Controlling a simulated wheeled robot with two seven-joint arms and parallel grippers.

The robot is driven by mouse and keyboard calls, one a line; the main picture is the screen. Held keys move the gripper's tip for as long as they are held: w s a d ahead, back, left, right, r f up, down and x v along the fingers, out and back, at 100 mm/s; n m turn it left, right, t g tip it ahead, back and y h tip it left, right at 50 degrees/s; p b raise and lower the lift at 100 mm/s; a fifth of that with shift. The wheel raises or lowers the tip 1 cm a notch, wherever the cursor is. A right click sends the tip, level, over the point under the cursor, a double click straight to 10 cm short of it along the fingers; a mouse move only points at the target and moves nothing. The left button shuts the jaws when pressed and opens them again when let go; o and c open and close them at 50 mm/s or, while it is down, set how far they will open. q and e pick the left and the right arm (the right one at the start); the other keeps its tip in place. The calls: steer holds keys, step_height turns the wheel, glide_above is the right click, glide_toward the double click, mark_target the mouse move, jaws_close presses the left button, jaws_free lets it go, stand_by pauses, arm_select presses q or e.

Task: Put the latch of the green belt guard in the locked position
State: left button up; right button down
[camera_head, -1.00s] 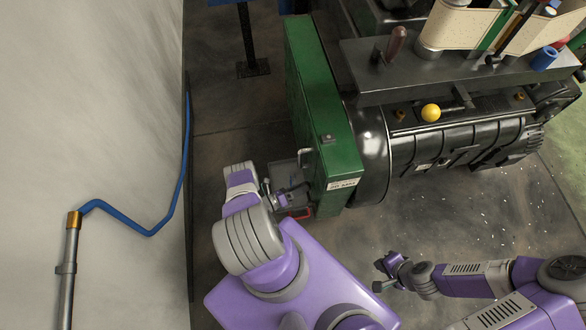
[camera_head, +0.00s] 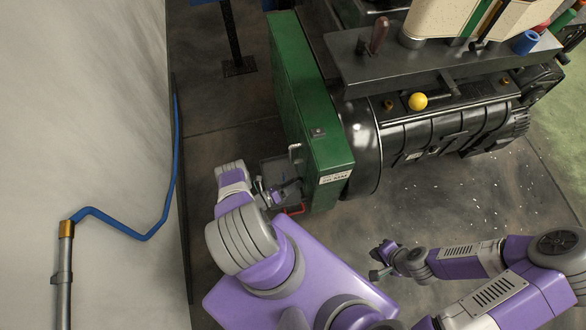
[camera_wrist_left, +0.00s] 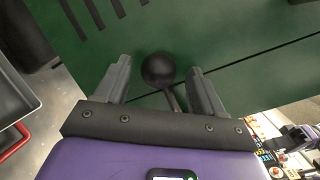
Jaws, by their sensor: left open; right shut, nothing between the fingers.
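The green belt guard (camera_head: 306,115) stands upright at the left end of the black machine, with a small label near its lower front edge. In the left wrist view its green face (camera_wrist_left: 225,35) fills the top, with dark slots and a seam. The latch (camera_wrist_left: 158,70) shows there as a black ball knob on a short stem. My left gripper (camera_wrist_left: 160,82) is open, with its fingers on either side of the knob; whether they touch it I cannot tell. In the head view my left gripper (camera_head: 282,192) is beside the guard's left face. My right gripper (camera_head: 378,262) is shut and empty over the floor.
The black machine (camera_head: 430,125) with a yellow ball knob (camera_head: 418,101) lies right of the guard. A grey tray (camera_wrist_left: 12,100) with a red handle is at the left of the wrist view. A pale wall with a blue pipe (camera_head: 150,235) stands left.

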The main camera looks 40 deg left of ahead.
arm_select(q)
steer(key=v, duration=0.7)
steer(key=shift+s+p, duration=0.3)
